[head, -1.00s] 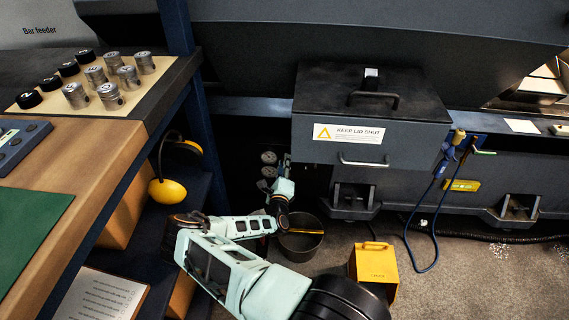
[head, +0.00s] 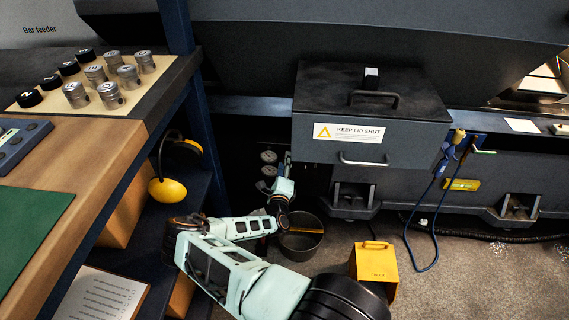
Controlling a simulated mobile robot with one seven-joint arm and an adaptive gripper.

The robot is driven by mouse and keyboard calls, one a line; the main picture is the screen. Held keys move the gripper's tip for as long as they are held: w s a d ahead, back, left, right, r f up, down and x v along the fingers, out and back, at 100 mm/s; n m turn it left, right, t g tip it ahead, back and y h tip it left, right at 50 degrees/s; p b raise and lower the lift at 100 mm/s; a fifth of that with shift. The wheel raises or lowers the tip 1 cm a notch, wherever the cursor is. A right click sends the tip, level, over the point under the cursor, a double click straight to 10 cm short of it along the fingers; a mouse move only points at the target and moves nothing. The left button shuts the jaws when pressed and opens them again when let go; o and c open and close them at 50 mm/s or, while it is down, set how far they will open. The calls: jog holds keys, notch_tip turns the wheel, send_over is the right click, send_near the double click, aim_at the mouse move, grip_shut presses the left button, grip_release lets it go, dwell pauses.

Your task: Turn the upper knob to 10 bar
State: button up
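Two small round grey items, one above the other, show in the dark recess left of the lidded box. The upper one (head: 268,156) and the lower one (head: 269,170) could be knobs or gauges; they are too small and dim to read any marking or pressure. My gripper (head: 286,162) is at the end of my pale green arm, just right of the two round items in the picture. Its fingers are dark, small and partly lost in shadow, so I cannot tell whether they touch anything or how far apart they are.
A grey box labelled "KEEP LID SHUT" (head: 365,134) overhangs to the right. A round dark pan (head: 302,243) and a yellow container (head: 374,266) stand on the floor by my arm. A bench (head: 100,150) with several metal cylinders and yellow ear defenders (head: 167,191) are at left.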

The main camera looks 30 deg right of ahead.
jog(key=v, duration=1.2)
dwell(0.4)
